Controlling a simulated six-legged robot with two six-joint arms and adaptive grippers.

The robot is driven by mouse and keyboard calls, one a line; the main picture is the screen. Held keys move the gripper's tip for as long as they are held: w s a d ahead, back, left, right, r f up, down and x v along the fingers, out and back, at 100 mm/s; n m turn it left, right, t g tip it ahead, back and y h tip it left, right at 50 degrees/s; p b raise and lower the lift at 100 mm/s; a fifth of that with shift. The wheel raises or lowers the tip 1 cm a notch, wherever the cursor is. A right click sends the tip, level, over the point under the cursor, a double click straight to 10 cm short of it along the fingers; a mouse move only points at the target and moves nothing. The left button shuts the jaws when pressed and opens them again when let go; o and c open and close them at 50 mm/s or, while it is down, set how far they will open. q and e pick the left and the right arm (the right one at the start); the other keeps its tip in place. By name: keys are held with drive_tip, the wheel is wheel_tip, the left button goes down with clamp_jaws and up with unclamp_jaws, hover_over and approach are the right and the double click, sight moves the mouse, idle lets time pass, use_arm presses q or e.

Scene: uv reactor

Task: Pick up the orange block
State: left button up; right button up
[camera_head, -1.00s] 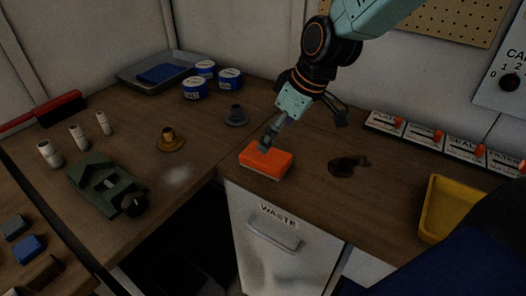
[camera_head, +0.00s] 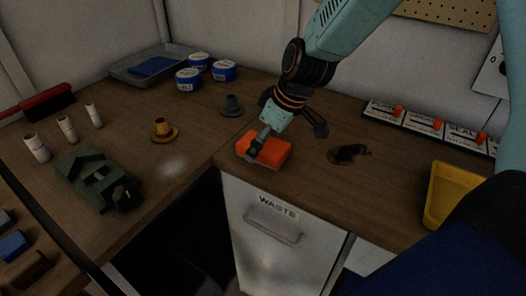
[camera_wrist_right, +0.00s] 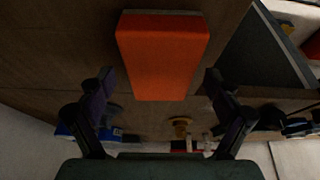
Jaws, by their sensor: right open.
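The orange block (camera_head: 272,150) lies flat on the wooden bench above the waste drawer. It also shows in the right wrist view (camera_wrist_right: 162,55), at the top middle, as a bright orange face with a grey edge. My right gripper (camera_head: 262,142) is at the block, its near finger overlapping the block's left part in the head view. In the right wrist view its two fingers (camera_wrist_right: 160,82) are spread apart, one on each side of the block's near end, with gaps showing. My right gripper is open and empty. My left gripper is not in view.
A yellow tray (camera_head: 433,215) stands at the right, and a dark stain (camera_head: 348,154) lies between it and the block. A green fixture (camera_head: 88,182), a brass flanged part (camera_head: 162,131), a grey flanged part (camera_head: 232,107) and blue-labelled tins (camera_head: 188,80) stand to the left. The bench edge is just in front.

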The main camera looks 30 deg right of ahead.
drive_tip(key=shift+r, duration=0.1)
drive_tip(key=shift+s+a, duration=0.1)
drive_tip(key=shift+f, duration=0.3)
idle(0.4)
drive_tip(key=c, duration=1.3)
drive_tip(key=shift+r, duration=0.15)
